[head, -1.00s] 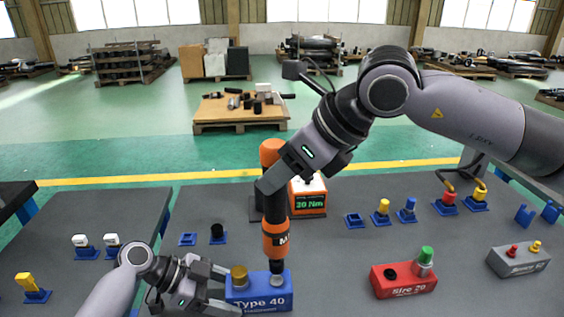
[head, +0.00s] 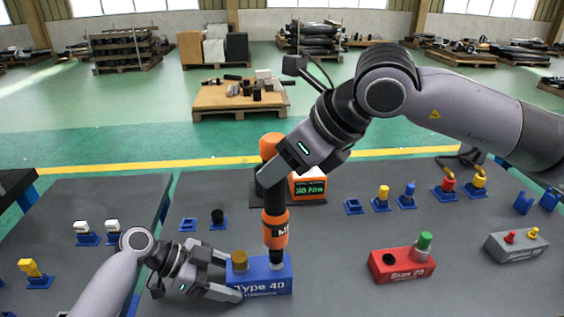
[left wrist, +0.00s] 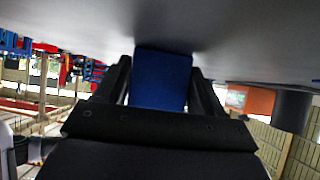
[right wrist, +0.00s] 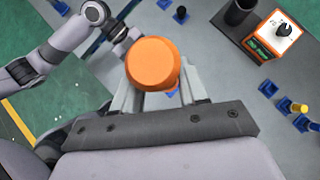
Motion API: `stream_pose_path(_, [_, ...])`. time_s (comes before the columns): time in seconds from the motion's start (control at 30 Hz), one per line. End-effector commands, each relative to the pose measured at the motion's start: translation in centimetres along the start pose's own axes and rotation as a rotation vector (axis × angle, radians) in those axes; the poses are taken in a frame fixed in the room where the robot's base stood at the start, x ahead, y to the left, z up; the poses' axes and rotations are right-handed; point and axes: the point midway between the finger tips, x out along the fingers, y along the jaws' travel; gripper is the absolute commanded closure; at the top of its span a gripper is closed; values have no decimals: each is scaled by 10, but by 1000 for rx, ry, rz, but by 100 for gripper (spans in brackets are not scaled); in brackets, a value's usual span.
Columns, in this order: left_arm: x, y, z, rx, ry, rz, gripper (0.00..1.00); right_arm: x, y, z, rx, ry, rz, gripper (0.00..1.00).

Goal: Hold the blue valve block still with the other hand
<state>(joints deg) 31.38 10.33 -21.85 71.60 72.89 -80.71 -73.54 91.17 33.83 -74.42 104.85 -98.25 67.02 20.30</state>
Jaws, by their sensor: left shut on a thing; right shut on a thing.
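The blue valve block (head: 262,284), marked "Type 40", sits on the grey table with a brass-coloured cap (head: 239,260) at its left. My left gripper (head: 232,277) is shut on the block's left end from the side. In the left wrist view the blue block (left wrist: 160,80) lies between the fingers. My right gripper (head: 268,182) is shut on an orange and black power tool (head: 275,228), held upright. The tool's tip stands on the block's right-hand fitting, which it mostly hides. In the right wrist view the tool's orange end (right wrist: 152,64) is between the fingers.
A red block (head: 402,266) with a green cap and a grey block (head: 516,245) stand at right. An orange display box (head: 308,188) stands behind the tool. Blue holders with yellow (head: 382,198) and blue parts are farther back. Table between the blue and red blocks is clear.

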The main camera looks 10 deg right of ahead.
Motion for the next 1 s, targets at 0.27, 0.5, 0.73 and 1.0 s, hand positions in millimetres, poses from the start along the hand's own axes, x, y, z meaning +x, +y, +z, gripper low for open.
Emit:
stream_pose_path(0.27, [-1, -1, -1, 0, 1, -2, 73, -2, 0, 3, 0, -9, -5, 100])
stream_pose_path(0.5, [-1, -1, -1, 0, 1, -2, 73, -2, 3, 4, 85, -10, -81, 100])
stream_pose_path(0.73, [-1, -1, -1, 0, 1, -2, 73, -2, 3, 4, 156, -12, -140, 100])
stream_pose_path(1.0, [-1, -1, -1, 0, 1, -2, 73, -2, 2, 3, 160, -12, -142, 100])
